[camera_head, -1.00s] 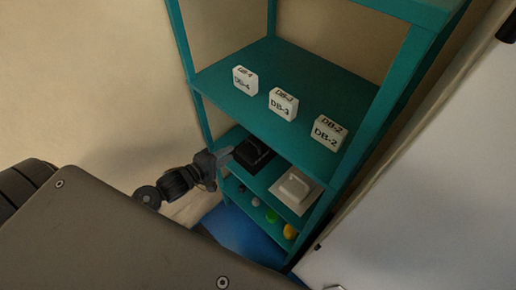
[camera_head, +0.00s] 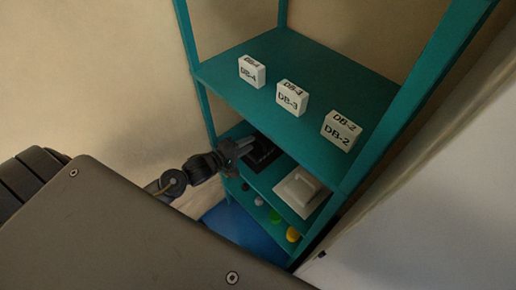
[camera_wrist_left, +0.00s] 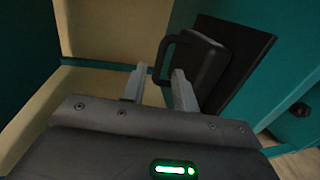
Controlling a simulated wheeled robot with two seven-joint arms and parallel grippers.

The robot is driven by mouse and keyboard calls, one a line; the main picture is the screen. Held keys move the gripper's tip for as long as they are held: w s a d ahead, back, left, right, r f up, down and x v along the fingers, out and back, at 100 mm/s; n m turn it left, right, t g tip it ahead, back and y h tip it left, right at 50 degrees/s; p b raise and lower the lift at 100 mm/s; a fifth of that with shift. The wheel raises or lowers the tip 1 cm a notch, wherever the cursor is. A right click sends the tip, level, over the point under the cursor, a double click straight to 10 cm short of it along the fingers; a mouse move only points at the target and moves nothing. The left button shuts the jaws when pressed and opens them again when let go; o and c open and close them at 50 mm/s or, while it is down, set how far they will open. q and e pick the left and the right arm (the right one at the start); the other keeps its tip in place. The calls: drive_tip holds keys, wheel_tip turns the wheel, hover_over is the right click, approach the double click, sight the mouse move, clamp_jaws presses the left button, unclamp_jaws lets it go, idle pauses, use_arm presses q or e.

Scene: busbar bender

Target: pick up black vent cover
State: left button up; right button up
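The black vent cover (camera_head: 264,155) lies on the teal middle shelf in the head view, partly hidden by my left gripper (camera_head: 241,147). In the left wrist view the cover shows as a dark flat plate (camera_wrist_left: 253,52) with a raised block and a looped handle (camera_wrist_left: 166,45). My left gripper (camera_wrist_left: 159,72) is open there, its two fingers apart. The handle's lower end appears in the gap between the fingertips; I cannot tell whether they touch it. My right gripper is not in view.
A white cover (camera_head: 300,191) sits beside the black one on the shelf. White blocks labelled DB-4 (camera_head: 251,72), DB-3 (camera_head: 291,98) and DB-2 (camera_head: 340,131) stand on the shelf above. Small coloured round parts, including a yellow one (camera_head: 293,234), lie on the shelf below.

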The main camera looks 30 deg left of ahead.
sight(257, 138)
use_arm(q)
drive_tip(key=shift+x, duration=2.6)
drive_tip(key=shift+a, duration=0.1)
clamp_jaws()
